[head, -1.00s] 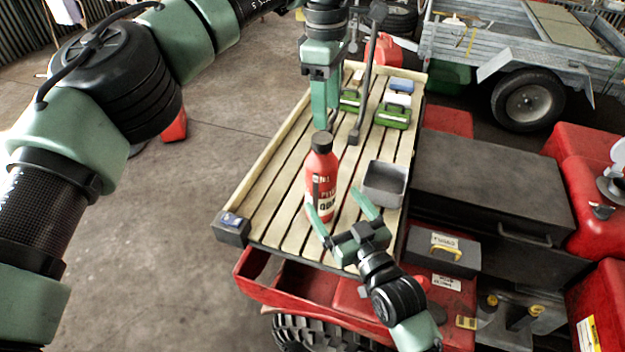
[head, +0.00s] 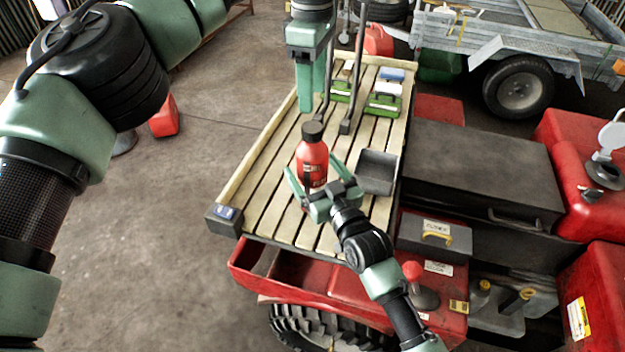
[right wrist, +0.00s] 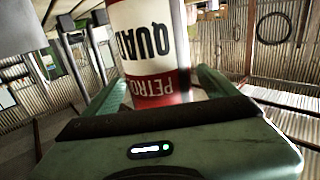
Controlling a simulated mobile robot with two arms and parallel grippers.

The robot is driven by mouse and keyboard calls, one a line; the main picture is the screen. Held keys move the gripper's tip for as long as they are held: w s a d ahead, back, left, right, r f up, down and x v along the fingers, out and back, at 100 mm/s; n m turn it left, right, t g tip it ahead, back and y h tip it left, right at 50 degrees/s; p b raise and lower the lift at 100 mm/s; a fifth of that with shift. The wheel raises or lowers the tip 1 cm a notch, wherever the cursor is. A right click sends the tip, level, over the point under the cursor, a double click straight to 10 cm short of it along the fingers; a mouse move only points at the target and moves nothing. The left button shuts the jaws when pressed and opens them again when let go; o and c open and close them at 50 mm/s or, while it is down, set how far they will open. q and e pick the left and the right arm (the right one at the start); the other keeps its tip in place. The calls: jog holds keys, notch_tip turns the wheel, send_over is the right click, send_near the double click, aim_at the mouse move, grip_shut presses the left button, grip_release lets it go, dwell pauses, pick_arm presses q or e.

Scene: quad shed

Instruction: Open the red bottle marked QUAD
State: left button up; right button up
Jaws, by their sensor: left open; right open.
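The red bottle (head: 312,160) with a black cap (head: 312,131) stands upright on the slatted wooden rack. Its label shows QUAD in the right wrist view (right wrist: 145,45), upside down there. My right gripper (head: 314,176) is open, its fingers on either side of the bottle's lower body; a small gap shows by one finger in the right wrist view. Whether the other finger touches it I cannot tell. My left gripper (head: 309,108) points down just behind the cap in the picture, apart from it. It is open and holds nothing; its fingers overlap in this view.
A grey open tray (head: 377,172) sits right of the bottle. Green-and-white boxes (head: 383,100) and dark upright bars (head: 346,126) stand farther back on the rack (head: 262,190). A black case (head: 480,175) lies to the right.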

aim_at(312, 126)
grip_shut()
pick_arm(q)
jog(key=m, duration=0.8)
jog(key=shift+f+m, duration=0.15)
jog(key=shift+m, duration=0.25)
jog(key=shift+f, duration=3.9)
